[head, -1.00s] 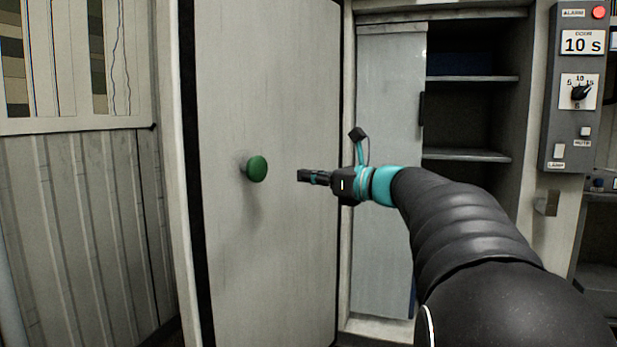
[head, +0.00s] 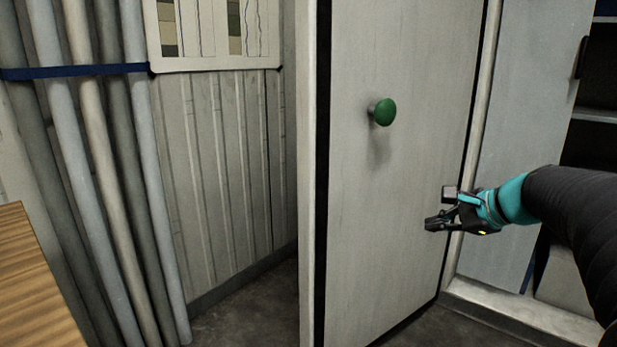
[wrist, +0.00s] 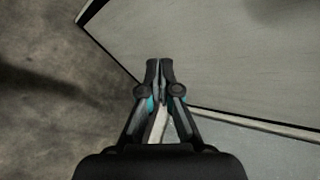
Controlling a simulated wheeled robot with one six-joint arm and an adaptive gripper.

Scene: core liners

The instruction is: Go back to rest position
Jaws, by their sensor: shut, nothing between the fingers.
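My gripper (head: 432,224) is in front of the lower right part of a pale door in the head view, below and to the right of its green knob. It also shows in the wrist view (wrist: 160,64), where its fingers are together with nothing between them. The pale door (head: 400,190) stands ajar, with a dark edge along its left side. The green round knob (head: 384,112) stands out from the door, apart from my gripper. In the wrist view the door (wrist: 225,55) fills the upper right.
Several grey pipes (head: 90,150), tied with a blue strap (head: 75,71), stand at the left. A wooden surface (head: 35,285) is at the lower left. A grey cabinet door (head: 520,100) and dark shelves (head: 596,116) are at the right. Bare floor (head: 245,312) shows left of the door.

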